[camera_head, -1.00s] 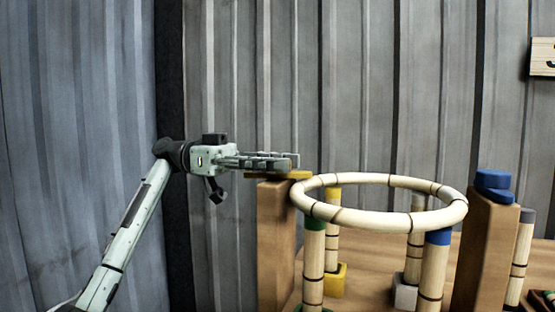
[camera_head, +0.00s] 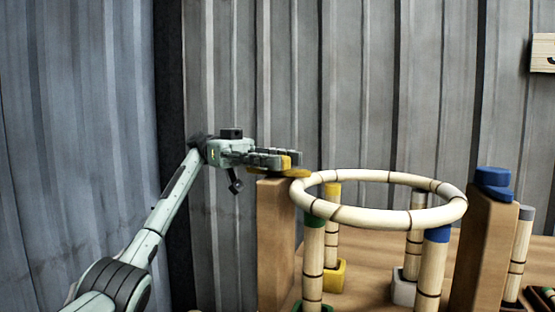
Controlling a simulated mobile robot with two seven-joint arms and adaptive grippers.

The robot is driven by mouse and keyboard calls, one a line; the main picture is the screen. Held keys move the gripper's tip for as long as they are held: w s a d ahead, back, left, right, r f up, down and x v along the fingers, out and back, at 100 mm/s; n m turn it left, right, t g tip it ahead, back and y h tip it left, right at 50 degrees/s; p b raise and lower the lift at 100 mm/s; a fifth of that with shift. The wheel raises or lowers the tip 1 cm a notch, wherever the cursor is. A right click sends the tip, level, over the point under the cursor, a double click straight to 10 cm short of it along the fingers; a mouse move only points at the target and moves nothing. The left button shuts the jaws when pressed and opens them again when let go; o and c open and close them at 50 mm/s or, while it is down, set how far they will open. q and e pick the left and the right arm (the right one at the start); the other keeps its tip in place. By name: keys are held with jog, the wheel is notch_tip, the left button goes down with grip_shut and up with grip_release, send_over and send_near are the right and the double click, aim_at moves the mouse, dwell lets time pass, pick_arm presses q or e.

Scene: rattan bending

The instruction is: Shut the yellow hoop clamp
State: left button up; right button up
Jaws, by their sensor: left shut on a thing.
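The yellow hoop clamp (camera_head: 297,173) sits on top of the left wooden post, at the left edge of the pale rattan hoop (camera_head: 380,218). My left gripper (camera_head: 290,160) is at the top of that post, its fingers pointing right and shut on a part of the yellow clamp. The fingers hide some of the clamp, so how far it is closed is hard to tell. The hoop lies level on upright poles with coloured tops. My right gripper is not in view.
The left wooden post (camera_head: 277,240) stands under the clamp. A right wooden post (camera_head: 484,245) carries a blue clamp (camera_head: 494,183). Poles stand in yellow (camera_head: 334,276) and grey (camera_head: 404,288) blocks on the wooden table. A corrugated metal wall is behind.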

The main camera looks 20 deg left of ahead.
pick_arm(q)
jog(key=shift+f, duration=0.15)
jog(key=o, duration=1.2)
jog(key=shift+r, duration=0.2)
notch_tip(320, 180, up, 10)
jog(key=shift+f, duration=0.1)
